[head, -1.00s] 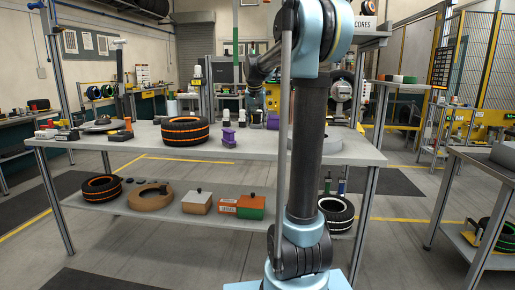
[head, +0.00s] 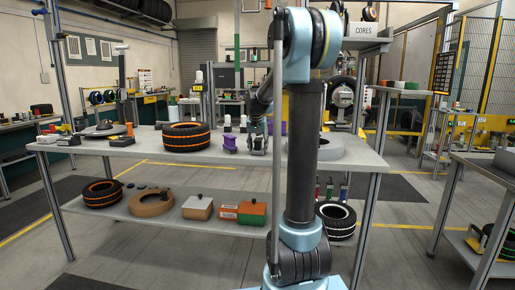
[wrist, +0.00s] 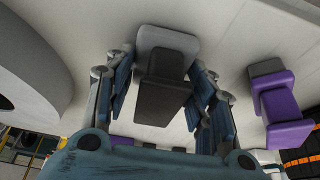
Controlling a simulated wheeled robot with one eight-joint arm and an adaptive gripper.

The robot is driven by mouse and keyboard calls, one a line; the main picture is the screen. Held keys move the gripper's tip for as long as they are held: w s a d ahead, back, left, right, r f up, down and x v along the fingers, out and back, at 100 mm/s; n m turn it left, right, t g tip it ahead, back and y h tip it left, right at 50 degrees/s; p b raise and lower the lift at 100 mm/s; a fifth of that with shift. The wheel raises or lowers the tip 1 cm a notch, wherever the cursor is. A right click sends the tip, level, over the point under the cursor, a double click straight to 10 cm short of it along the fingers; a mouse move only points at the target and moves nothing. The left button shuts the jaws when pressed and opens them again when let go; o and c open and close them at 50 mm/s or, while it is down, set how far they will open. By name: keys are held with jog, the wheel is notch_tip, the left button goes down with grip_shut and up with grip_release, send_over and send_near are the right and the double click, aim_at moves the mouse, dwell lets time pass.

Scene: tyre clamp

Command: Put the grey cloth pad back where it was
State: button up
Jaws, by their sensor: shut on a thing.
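My gripper (head: 258,145) is low over the workbench, pointing down, beside a purple stepped piece. In the wrist view its fingers (wrist: 165,95) stand on either side of a stepped grey thing (wrist: 165,62), light grey at one end and dark grey towards the palm, and are shut on it. It looks like the grey pad; I cannot make out a cloth weave. Whether it touches the bench top or hangs just above is unclear. In the head view the fingers mostly hide it.
The purple piece (head: 229,144) is close by, also in the wrist view (wrist: 280,105). Another purple piece (head: 281,127) is behind. Bare bench top (head: 150,150) lies at the front.

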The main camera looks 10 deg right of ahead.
jog(key=o, duration=1.1)
jog(key=v, duration=1.2)
jog(key=s+f+n, duration=0.1)
jog(key=s+f, duration=0.8)
jog(key=s, duration=0.4)
jog(key=s+d+f+n+g+y, duration=0.1)
jog(key=s+f, duration=0.8)
jog(key=s, duration=0.4)
jog(key=s+f+n+g, duration=0.1)
jog(key=s+f, duration=0.8)
jog(key=s, duration=0.4)
jog(key=shift+s+d+n, duration=0.25)
jog(key=shift+n, duration=0.15)
